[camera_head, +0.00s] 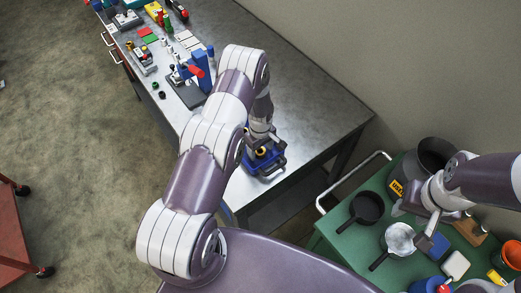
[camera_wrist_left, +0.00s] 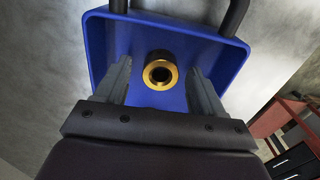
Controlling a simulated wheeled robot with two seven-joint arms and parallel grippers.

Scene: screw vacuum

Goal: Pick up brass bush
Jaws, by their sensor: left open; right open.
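The brass bush (camera_wrist_left: 160,74) is a short gold ring with a dark hole. It lies in a blue tray (camera_wrist_left: 225,66) with dark handles; the tray also shows on the metal bench in the head view (camera_head: 271,172). The bush is a small gold spot in the head view (camera_head: 261,151). My left gripper (camera_wrist_left: 160,80) is open above the tray, with one finger on each side of the bush and visible gaps to it. My right gripper (camera_head: 424,232) is open over the green cart at the right, far from the bush.
The metal bench (camera_head: 310,100) has free room right of the tray. Tools and small parts crowd its far left end, with a blue and red device (camera_head: 196,72) nearer. The green cart (camera_head: 335,229) holds pans, a dark pot (camera_head: 436,152) and other items.

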